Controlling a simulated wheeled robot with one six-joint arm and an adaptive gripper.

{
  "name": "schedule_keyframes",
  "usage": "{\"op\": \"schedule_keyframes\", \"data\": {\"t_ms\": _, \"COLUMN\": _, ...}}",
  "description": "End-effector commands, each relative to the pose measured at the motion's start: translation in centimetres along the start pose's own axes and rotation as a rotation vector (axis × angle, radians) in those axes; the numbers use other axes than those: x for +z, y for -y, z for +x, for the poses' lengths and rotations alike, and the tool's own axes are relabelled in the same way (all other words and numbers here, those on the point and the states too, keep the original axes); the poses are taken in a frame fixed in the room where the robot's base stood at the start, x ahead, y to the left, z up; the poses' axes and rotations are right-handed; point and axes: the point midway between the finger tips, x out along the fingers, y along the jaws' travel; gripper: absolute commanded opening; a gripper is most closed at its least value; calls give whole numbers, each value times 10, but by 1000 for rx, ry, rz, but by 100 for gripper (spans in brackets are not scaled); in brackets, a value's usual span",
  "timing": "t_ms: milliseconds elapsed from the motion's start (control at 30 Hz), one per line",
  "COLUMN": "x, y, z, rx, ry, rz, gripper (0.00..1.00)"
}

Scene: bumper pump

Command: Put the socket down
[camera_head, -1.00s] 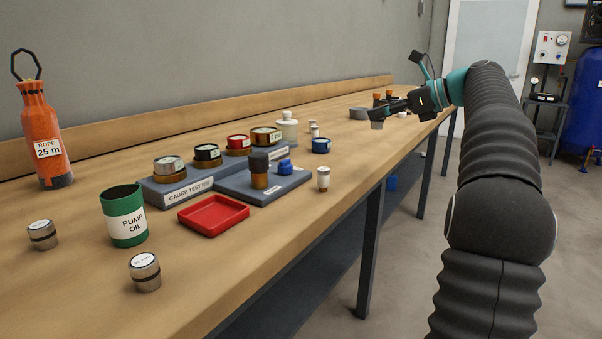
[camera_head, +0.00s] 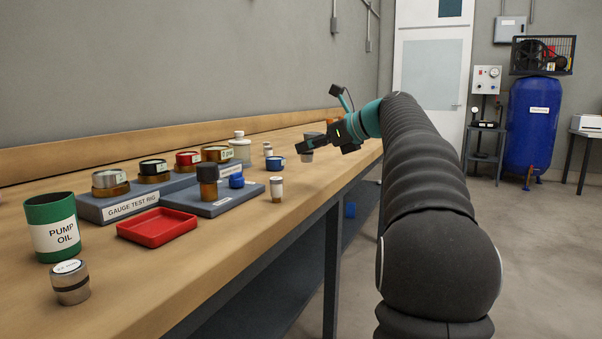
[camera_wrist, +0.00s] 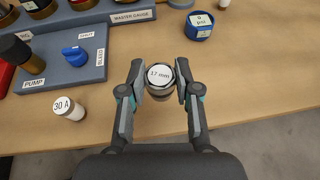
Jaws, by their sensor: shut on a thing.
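A metal socket with a white "17 mm" label shows in the wrist view (camera_wrist: 160,76), upright between the fingers of my gripper (camera_wrist: 160,88). My gripper is shut on its sides. In the head view my gripper (camera_head: 318,146) is over the wooden bench (camera_head: 235,262) near its front edge, with the socket (camera_head: 307,156) just under the fingers. I cannot tell whether the socket's base touches the bench.
A blue cap (camera_head: 277,162) and a white-topped "30 A" fuse (camera_head: 277,189) stand nearby. The gauge test rig (camera_head: 125,207), a red tray (camera_head: 157,238) and a green pump oil can (camera_head: 52,222) are further left. Bare wood lies around the held socket in the wrist view.

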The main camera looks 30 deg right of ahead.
Motion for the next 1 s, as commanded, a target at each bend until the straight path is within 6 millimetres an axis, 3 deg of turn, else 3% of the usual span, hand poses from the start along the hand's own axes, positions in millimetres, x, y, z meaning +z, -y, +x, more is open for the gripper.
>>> {"op": "schedule_keyframes", "data": {"t_ms": 33, "x": -2, "y": -1, "z": 11, "rx": 4, "ry": 0, "rz": -1, "gripper": 0}}
{"op": "schedule_keyframes", "data": {"t_ms": 200, "x": -4, "y": 1, "z": 28, "rx": 2, "ry": 1, "rz": -1, "gripper": 0}}
{"op": "schedule_keyframes", "data": {"t_ms": 367, "x": -10, "y": 2, "z": 33, "rx": 0, "ry": 1, "rz": 0, "gripper": 0}}
{"op": "schedule_keyframes", "data": {"t_ms": 600, "x": -40, "y": 1, "z": 45, "rx": 0, "ry": 0, "rz": -1, "gripper": 0}}
{"op": "schedule_keyframes", "data": {"t_ms": 1000, "x": -43, "y": 1, "z": 46, "rx": 0, "ry": 1, "rz": -1, "gripper": 0}}
